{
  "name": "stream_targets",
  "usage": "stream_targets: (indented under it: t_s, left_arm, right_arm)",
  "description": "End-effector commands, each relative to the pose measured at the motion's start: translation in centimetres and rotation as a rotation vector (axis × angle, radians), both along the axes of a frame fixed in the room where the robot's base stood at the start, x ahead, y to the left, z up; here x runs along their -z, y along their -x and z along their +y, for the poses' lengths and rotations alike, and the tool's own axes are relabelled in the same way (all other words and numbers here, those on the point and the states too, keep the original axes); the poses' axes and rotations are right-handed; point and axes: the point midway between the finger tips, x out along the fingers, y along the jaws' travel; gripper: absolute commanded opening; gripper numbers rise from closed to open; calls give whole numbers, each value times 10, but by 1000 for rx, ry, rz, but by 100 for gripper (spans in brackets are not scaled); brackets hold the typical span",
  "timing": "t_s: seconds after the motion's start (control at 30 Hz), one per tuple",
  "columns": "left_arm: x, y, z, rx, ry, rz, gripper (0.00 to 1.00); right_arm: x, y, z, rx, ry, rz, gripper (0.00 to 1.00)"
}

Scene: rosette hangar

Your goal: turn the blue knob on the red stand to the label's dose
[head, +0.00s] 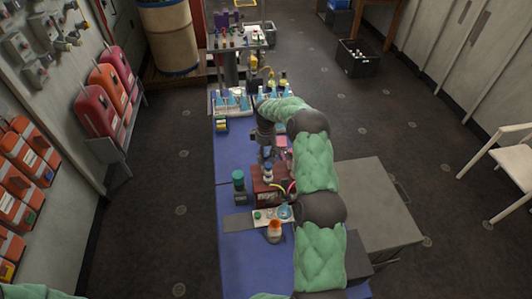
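The red stand (263,187) is a dark red block on the blue bench top, left of my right arm. A small blue and pale knob (268,171) shows on its top, just under my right gripper (267,157). The gripper points down at the knob; its fingers are small and dark, and I cannot tell whether they touch it or are shut. No readable dose label shows; a pink piece (281,143) is beside the gripper, partly behind my arm. My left gripper is not in view.
A dark jar with a teal lid (239,181) stands left of the stand. In front are a pale tray (240,222), a blue round dish (285,211) and an orange and white bottle (274,231). Racks of bottles (232,103) stand behind. The bench's near left is clear.

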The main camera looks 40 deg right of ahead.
Motion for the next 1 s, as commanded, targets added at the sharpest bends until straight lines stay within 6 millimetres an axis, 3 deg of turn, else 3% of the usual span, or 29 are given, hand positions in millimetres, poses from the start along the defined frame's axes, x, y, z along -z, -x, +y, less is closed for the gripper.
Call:
stream_targets:
  t_s: [0.07, 0.47, 0.57, 1.0]
  left_arm:
    - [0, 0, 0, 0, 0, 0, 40]
    - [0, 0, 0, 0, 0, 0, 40]
    - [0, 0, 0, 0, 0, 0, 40]
    - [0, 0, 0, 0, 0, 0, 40]
  right_arm:
    - [1, -1, 2, -3, -1, -1, 55]
    - [-5, 0, -1, -2, 2, -1, 55]
    - [-15, -1, -1, -2, 2, -1, 55]
    - [-96, -2, -1, -3, 1, -1, 55]
